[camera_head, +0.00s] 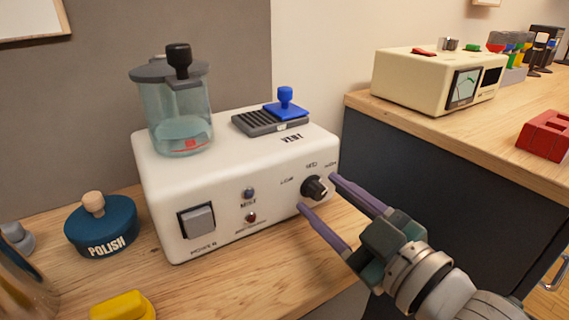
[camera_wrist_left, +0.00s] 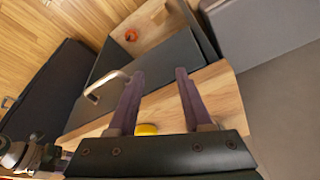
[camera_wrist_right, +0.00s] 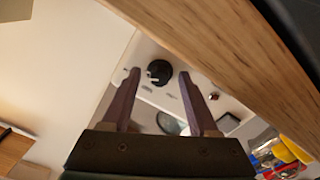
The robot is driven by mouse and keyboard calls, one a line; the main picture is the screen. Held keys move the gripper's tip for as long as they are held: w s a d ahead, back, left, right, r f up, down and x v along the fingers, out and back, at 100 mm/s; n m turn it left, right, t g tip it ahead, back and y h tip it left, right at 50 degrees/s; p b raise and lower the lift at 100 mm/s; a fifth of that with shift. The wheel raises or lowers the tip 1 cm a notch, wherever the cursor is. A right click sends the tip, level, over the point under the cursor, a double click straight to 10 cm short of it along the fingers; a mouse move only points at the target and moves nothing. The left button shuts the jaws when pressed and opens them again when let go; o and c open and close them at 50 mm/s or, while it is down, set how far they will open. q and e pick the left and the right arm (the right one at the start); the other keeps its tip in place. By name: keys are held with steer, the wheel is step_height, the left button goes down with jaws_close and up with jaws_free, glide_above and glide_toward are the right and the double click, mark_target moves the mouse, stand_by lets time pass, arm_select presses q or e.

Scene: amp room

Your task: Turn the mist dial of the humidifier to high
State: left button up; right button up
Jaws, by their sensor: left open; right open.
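The white humidifier (camera_head: 235,190) stands on the wooden top in the head view, with a clear water tank (camera_head: 180,120) on it. Its black mist dial (camera_head: 315,188) is at the right of the front panel, with small labels around it; I cannot clearly read its setting. My right gripper (camera_head: 317,193) is open, its purple fingertips on either side of the dial. In the right wrist view the dial (camera_wrist_right: 159,72) shows between the fingertips, with a visible gap to each. My left gripper (camera_wrist_left: 160,72) is open and empty in the left wrist view; the head view does not show it.
A power switch (camera_head: 197,220) is on the panel's left, and a blue-knobbed vent slider (camera_head: 286,105) on top. A blue polish tin (camera_head: 101,228) stands left, a yellow object (camera_head: 124,306) in front. A dark cabinet (camera_head: 420,170) with a cream meter box (camera_head: 425,78) is right.

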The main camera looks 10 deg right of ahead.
steer(key=p+v, duration=0.1)
steer(key=v, duration=0.8)
steer(key=shift+s+d, duration=0.15)
steer(key=shift+s, duration=0.2)
steer(key=shift+r+p, duration=0.1)
steer(key=shift+p, duration=0.2)
steer(key=s+d+r+m+g+h+p, duration=0.2)
steer(key=s+r+m+g+h+p, duration=0.5)
steer(key=s+r+g+p, duration=0.85)
step_height(320, 180, up, 40)
steer(key=t+y+p, duration=0.1)
steer(key=t+p, duration=0.1)
steer(key=p, duration=3.8)
steer(key=shift+s+f+m+p, duration=0.2)
steer(key=shift+s+m+p, duration=0.15)
steer(key=shift+s+m, duration=0.05)
steer(key=shift+a, duration=0.15)
